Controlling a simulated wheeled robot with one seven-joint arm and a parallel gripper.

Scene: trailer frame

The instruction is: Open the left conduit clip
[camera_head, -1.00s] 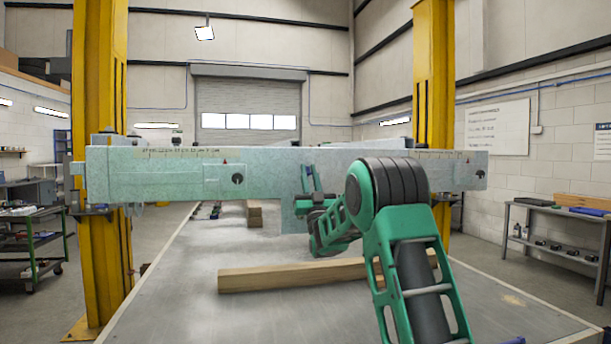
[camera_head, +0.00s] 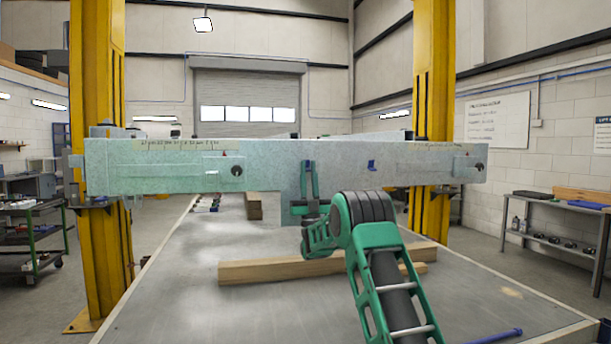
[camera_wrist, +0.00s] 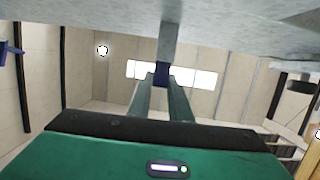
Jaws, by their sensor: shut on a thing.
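The left conduit clip (camera_head: 308,163) is a small dark blue piece on the front face of the pale grey-green trailer beam (camera_head: 265,160). My gripper (camera_head: 309,172) points up at it from below, its green fingers on either side. In the wrist view my fingers (camera_wrist: 162,88) are shut on the blue clip (camera_wrist: 161,74), which hangs from a grey post under the beam. The fingers hide part of the clip, and I cannot tell whether it is open. A second blue clip (camera_head: 372,165) sits farther right on the beam, untouched.
Wooden blocks (camera_head: 260,271) lie on the grey table below the beam. A blue rod-like thing (camera_head: 497,337) lies near the table's front right. Yellow posts (camera_head: 97,200) stand at both sides.

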